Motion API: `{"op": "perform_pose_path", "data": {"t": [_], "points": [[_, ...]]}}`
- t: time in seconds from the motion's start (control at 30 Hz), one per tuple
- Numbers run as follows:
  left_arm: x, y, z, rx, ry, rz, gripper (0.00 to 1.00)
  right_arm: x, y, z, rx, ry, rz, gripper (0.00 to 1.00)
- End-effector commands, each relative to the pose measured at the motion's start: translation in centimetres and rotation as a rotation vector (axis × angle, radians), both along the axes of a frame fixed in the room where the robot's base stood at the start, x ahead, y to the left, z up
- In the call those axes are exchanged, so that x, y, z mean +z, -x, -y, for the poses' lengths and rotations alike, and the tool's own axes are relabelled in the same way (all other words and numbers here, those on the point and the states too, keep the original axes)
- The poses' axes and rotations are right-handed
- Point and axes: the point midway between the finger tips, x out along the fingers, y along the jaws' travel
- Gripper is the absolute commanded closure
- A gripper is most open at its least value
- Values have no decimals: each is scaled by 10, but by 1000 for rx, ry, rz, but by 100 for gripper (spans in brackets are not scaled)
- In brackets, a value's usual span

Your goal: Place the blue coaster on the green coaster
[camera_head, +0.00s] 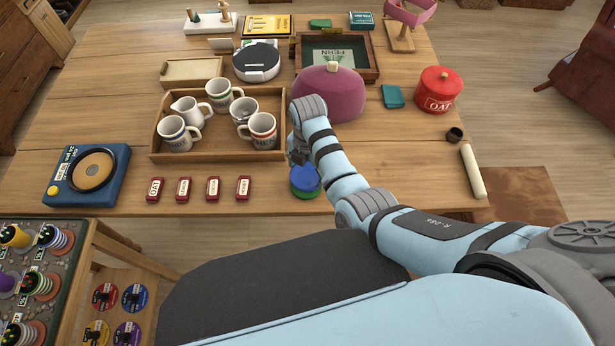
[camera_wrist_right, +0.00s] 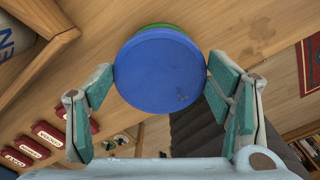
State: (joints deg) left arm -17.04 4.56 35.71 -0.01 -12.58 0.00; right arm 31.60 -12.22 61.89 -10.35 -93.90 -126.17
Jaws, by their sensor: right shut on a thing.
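The blue coaster (camera_head: 304,177) is a round disc near the table's front edge, and it fills the middle of the right wrist view (camera_wrist_right: 160,70). The green coaster (camera_head: 306,194) lies under it, with only a rim showing; a thin green edge also shows in the right wrist view (camera_wrist_right: 152,27). The blue one overlaps most of the green one; I cannot tell if they touch. My right gripper (camera_wrist_right: 160,78) is shut on the blue coaster, with a finger pad at each side. In the head view my right arm partly hides this gripper. My left gripper is not in view.
Several small red boxes (camera_head: 183,188) lie left of the coasters. A rolling-pin-like cream cylinder (camera_head: 473,171) lies at the right. Bare table lies between the boxes and the coasters.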

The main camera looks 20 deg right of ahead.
Motion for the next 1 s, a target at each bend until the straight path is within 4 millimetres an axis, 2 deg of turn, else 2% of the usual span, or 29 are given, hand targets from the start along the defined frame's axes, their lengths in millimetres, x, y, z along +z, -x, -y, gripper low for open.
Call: {"op": "perform_pose_path", "data": {"t": [0.03,0.13,0.47,0.5,0.6,0.63,1.0], "points": [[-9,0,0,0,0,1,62,-15,1,0,0,0,-3,55],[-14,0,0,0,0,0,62,-30,1,0,0,0,-3,55],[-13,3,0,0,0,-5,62,-31,0,0,0,0,0,55],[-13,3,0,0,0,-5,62,-32,0,0,0,0,-1,26],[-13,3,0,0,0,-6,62,-31,0,0,0,0,0,10],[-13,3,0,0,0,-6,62,-31,0,0,1,1,-1,7],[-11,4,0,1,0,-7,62,-27,0,0,0,0,0,7]]}}
